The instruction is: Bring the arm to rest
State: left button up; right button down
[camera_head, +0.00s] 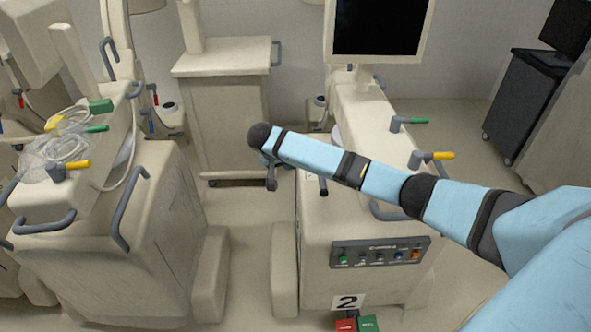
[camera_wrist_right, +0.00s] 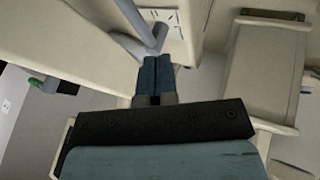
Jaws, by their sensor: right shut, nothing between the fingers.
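My right arm reaches in from the right across the cart marked 2 (camera_head: 312,232). My right gripper (camera_head: 271,178) hangs at the arm's far end, over the left edge of that cart's top. In the right wrist view my right gripper (camera_wrist_right: 155,76) has its two blue fingers together with nothing between them. A grey bar-shaped handle (camera_wrist_right: 134,18) lies just beyond the fingertips there; I cannot tell whether they touch it. My left gripper does not show.
A second cart (camera_head: 165,205) with grey handles and bagged tubing stands on the left. A lower cart (camera_head: 225,110) stands behind. A monitor (camera_head: 378,28) rises over the cart marked 2. A dark cabinet (camera_head: 515,105) is at right. A floor gap (camera_head: 245,260) runs between the front carts.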

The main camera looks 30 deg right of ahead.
jog(key=s+a+f+n+t+y+p, duration=0.1)
jog(key=s+a+f+n+t+y, duration=0.5)
jog(key=s+a+f, duration=1.2)
jog(key=s+a+r+n+t+y, duration=0.1)
jog(key=s+r+n+t+y, duration=0.1)
jog(key=s, duration=0.7)
jog(key=s+a+r+n+t+y+p, duration=0.1)
jog(key=s+r+n, duration=0.1)
jog(key=s, duration=0.7)
jog(key=shift+a+r+t+y, duration=0.25)
jog(key=shift+r+t+y, duration=0.15)
jog(key=shift+r, duration=0.1)
jog(key=shift+s, duration=0.15)
